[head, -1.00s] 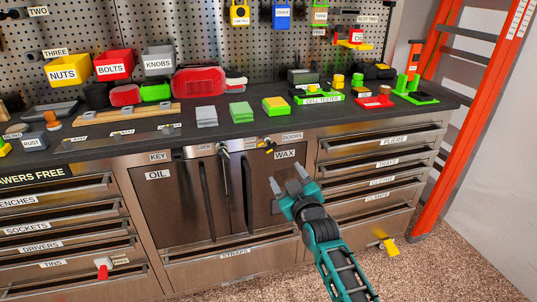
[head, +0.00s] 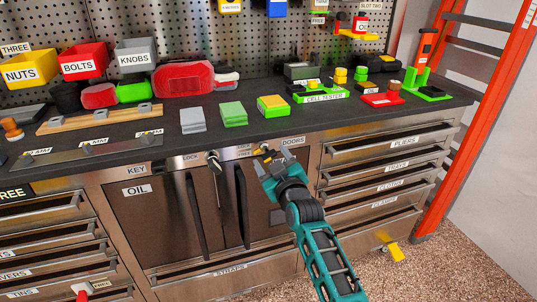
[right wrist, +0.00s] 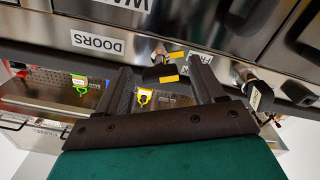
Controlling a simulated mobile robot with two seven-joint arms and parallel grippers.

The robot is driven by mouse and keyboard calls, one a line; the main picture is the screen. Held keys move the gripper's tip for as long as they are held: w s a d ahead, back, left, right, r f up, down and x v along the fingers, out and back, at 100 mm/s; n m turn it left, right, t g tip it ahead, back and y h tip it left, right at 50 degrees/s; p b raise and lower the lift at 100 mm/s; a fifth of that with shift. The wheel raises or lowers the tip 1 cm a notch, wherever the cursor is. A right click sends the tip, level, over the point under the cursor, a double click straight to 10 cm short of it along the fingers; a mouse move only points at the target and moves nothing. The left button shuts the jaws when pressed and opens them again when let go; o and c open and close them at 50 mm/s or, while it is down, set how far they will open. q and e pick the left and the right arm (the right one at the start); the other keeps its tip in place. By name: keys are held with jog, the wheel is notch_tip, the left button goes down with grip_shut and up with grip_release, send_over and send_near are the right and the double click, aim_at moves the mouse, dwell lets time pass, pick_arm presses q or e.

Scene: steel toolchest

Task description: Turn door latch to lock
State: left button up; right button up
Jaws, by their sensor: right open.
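The door latch (head: 265,150), a small dark knob with yellow marks, sits on the steel strip above the right cabinet door, beside the DOORS label (head: 292,140). In the right wrist view the latch (right wrist: 158,73) shows between the two fingers, its yellow marks at its top and lower edge. My right gripper (head: 273,162) is open in front of and just below the latch; in the wrist view the gripper (right wrist: 161,70) has a finger on either side of it. I cannot tell whether a finger touches it. My left gripper is not in view.
A second knob or key (head: 214,161) sticks out near the LOCK label, left of the latch. Two long door handles (head: 243,205) hang below. The dark worktop (head: 255,127) above carries blocks and a cell tester (head: 322,97). An orange ladder (head: 470,110) stands at right.

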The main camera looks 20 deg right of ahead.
jog(key=shift+w, duration=0.3)
jog(key=c, duration=1.1)
jog(key=shift+o, duration=0.2)
jog(key=shift+r, duration=0.1)
